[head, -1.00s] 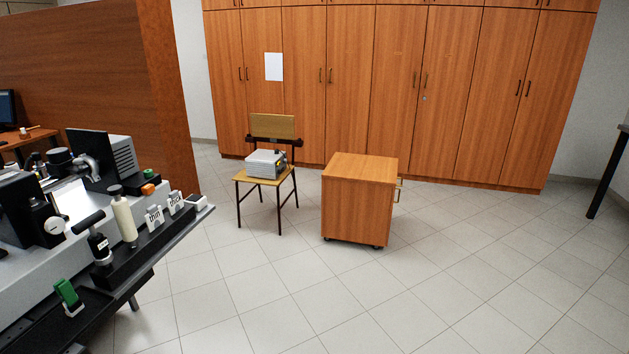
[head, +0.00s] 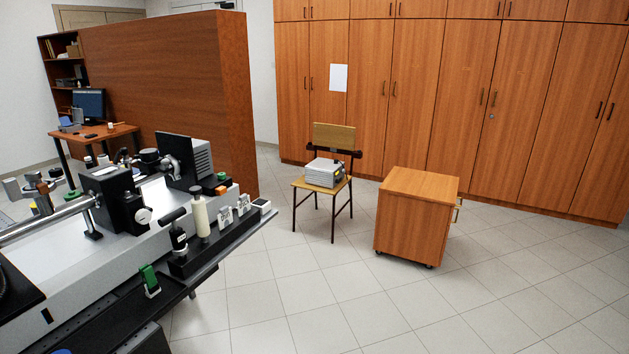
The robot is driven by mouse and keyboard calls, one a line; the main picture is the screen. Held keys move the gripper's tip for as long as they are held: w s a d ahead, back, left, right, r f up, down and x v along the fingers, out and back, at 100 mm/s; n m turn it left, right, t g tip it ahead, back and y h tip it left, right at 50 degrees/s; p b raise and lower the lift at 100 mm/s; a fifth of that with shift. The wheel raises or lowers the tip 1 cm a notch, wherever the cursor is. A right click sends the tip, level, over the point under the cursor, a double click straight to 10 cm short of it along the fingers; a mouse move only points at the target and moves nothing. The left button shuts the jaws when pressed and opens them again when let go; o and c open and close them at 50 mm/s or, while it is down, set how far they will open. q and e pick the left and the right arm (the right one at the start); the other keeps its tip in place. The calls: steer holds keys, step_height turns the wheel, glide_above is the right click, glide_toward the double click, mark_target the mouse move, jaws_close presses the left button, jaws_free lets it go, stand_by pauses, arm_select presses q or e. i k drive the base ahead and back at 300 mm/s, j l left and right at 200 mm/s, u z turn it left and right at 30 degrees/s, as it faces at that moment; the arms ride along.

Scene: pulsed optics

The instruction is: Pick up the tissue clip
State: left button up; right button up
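A small green clip-like piece with a white part at its lower end (head: 149,278) sits at the near edge of the optics bench (head: 75,262) in the lower left of the head view. It looks like the tissue clip, but it is too small to be sure. It leans slightly against a black ledge. Neither of my grippers is in view.
A black rack on the bench holds a white bottle (head: 199,215), a black-handled tool (head: 177,235) and small labelled boxes (head: 225,217). A chair (head: 333,140) bearing a grey device and a wooden cabinet (head: 416,215) stand beyond. The tiled floor between is clear.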

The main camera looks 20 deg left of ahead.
mark_target(152, 288)
steer(key=u, duration=1.8)
